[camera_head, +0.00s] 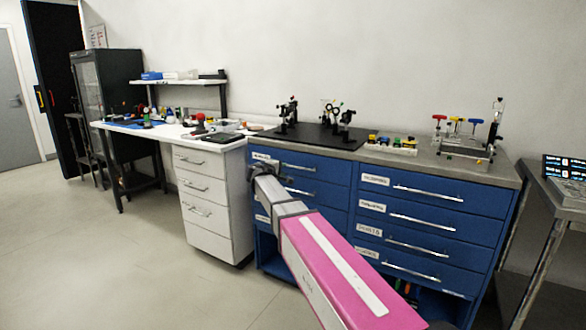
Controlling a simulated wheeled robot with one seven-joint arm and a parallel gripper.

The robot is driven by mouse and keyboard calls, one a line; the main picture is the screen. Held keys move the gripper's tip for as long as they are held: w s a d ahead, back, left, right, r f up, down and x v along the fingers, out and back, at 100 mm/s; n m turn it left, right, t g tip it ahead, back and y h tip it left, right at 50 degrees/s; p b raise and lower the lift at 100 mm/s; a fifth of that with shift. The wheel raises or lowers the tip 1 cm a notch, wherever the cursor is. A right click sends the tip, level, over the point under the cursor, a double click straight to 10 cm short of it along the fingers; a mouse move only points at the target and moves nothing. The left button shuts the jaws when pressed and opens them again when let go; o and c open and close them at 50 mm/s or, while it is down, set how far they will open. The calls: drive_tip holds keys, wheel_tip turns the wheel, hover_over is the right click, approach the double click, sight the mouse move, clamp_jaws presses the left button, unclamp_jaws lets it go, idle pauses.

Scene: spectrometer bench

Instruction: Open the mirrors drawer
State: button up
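A blue cabinet (342,205) with a grey worktop stands right of centre. It has two columns of drawers with white labels and long metal handles. The right column has several drawers, including the top right drawer (425,192). The left column includes the top left drawer (325,168), and its lower part is partly hidden by my arm. All visible drawers look shut. The labels are too small to read, so I cannot tell which is the mirrors drawer. My gripper (262,170) is in front of the left column's upper drawers, small and dark; its fingers are unclear.
Optical parts stand on a black board (312,137) on the worktop. A white drawer unit (205,185) under a white desk (170,131) is on the left. A metal cart (560,188) is at the right edge. The floor (120,240) at front left is clear.

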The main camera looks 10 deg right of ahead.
sight(292, 166)
drive_tip(key=x, duration=1)
drive_tip(key=shift+w+d+r, duration=0.1)
drive_tip(key=shift+w+d, duration=0.05)
drive_tip(key=shift+w, duration=0.25)
clamp_jaws()
